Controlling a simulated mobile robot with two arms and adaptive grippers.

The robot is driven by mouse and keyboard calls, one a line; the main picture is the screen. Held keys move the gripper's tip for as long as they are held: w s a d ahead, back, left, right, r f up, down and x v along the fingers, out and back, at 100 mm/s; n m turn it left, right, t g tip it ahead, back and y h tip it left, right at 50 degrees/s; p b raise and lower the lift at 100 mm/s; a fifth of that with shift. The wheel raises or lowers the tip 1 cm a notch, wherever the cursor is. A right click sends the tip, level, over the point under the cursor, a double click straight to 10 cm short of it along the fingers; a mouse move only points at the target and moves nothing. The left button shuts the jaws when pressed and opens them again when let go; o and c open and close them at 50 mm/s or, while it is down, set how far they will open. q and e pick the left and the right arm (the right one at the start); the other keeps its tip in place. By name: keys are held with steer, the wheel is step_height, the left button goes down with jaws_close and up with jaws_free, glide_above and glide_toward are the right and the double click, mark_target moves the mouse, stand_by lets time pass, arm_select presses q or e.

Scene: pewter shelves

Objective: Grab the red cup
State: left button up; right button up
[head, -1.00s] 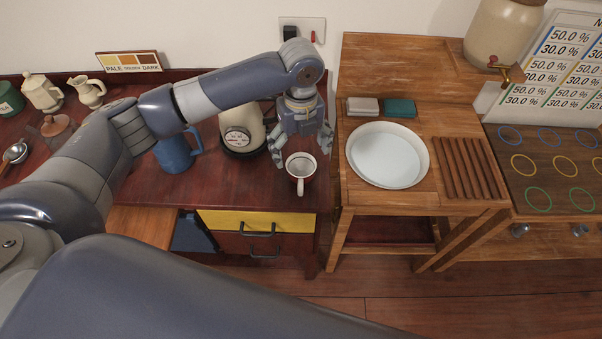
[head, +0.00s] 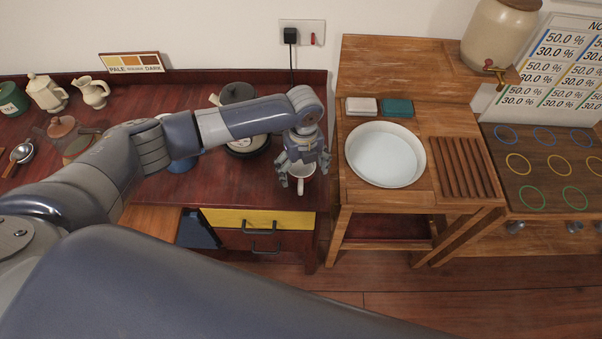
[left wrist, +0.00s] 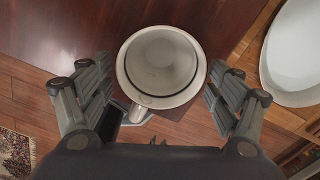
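My left gripper (head: 303,175) is directly above and around the cup, pointing down. In the left wrist view the open fingers (left wrist: 158,95) stand on either side of the cup, with a gap on both sides. The fingers hide part of the cup in the head view. My right gripper is not in view.
A blue jug (head: 183,165) is mostly hidden by my arm. To the right, a wooden stand holds a white basin (head: 385,155). A yellow drawer front (head: 257,220) is below the counter edge.

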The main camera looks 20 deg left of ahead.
arm_select(q)
steer(key=c, duration=1.2)
steer(key=shift+o, duration=0.2)
steer(key=shift+r, duration=0.1)
